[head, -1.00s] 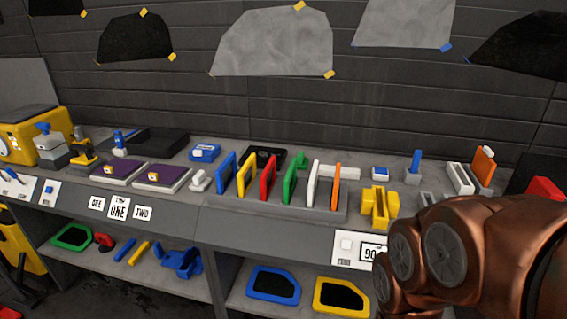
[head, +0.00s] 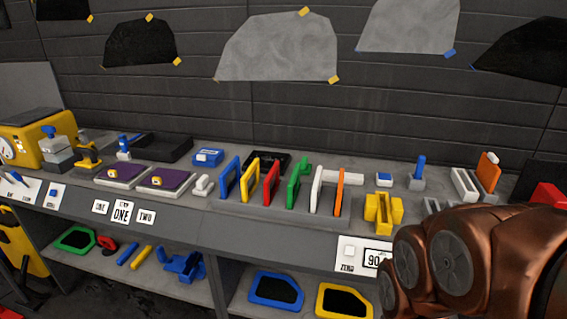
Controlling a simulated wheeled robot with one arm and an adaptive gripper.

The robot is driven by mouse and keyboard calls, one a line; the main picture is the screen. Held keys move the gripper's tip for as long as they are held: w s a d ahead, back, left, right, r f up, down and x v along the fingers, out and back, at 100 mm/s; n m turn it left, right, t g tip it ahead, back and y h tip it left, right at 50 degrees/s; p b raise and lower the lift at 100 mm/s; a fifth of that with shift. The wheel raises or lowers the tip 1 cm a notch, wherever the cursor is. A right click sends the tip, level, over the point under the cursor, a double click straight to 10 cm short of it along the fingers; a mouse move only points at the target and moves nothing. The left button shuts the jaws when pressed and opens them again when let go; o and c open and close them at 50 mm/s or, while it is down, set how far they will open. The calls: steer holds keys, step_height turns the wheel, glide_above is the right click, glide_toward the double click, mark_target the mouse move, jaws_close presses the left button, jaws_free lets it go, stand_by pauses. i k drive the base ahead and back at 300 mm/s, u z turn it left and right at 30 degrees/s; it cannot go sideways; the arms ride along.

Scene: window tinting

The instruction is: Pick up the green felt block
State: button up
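A small green piece (head: 304,165) stands on the bench just behind the green upright frame (head: 292,188); it is partly hidden, and I cannot tell for certain whether it is the felt block. The green frame stands in a row of coloured frames on a grey rack. My copper-coloured arm fills the lower right corner of the head view, in front of the bench. My gripper is out of view.
Beside the green frame stand a red frame (head: 271,183) and a white frame (head: 315,191), close together. A yellow holder (head: 383,211) sits right of the rack. A blue box (head: 208,157) lies further left. The lower shelf holds coloured window frames.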

mark_target(306, 169)
steer(key=z, duration=1.05)
steer(key=i, duration=0.95)
steer(key=u, duration=2.6)
steer(key=i, duration=0.5)
steer(key=z, duration=0.1)
